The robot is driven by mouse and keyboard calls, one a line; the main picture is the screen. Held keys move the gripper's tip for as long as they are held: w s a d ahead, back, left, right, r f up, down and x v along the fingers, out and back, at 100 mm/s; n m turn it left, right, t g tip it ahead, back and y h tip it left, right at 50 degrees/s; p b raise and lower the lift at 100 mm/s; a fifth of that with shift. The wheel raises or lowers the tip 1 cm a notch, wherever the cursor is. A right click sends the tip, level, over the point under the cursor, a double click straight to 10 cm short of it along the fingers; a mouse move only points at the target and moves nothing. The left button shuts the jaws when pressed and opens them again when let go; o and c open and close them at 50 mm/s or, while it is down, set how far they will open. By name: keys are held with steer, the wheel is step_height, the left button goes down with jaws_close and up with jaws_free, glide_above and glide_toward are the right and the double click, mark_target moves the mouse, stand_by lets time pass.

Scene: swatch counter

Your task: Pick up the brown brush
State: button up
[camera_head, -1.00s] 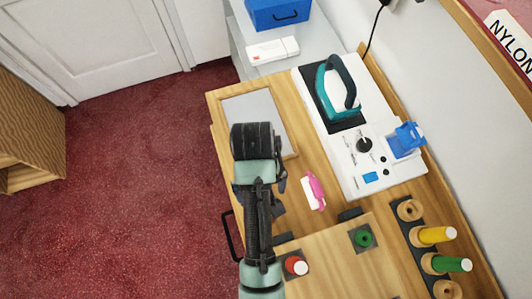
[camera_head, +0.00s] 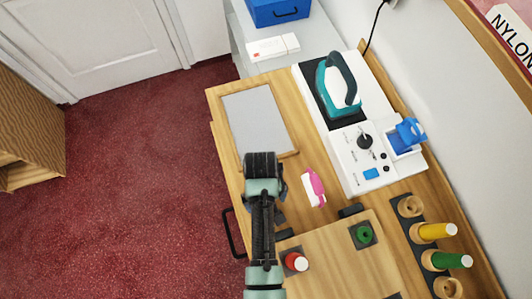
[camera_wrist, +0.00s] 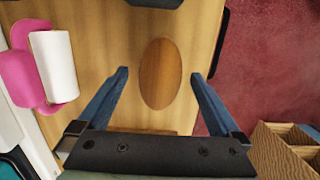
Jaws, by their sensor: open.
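The brown brush (camera_wrist: 160,73) appears in the wrist view as a smooth oval of brown wood lying on the light wooden counter (camera_wrist: 104,28). Its underside is hidden. My gripper (camera_wrist: 160,73) is open, with one blue finger to the left of the brush and one to the right. The fingertips sit level with the brush's near half, and no contact is visible. In the head view my arm (camera_head: 262,205) hides the brush and the fingers.
A pink-and-white item (camera_head: 314,188) lies just right of my arm. A grey panel (camera_head: 258,122) lies beyond it. A red-and-white spool (camera_head: 296,261) and green spool (camera_head: 364,235) are nearby. The counter's left edge drops to red carpet.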

steer(key=shift+f, duration=0.25)
steer(key=c, duration=1.5)
step_height(320, 180, up, 10)
steer(key=shift+r+b, duration=0.1)
steer(key=shift+b, duration=0.3)
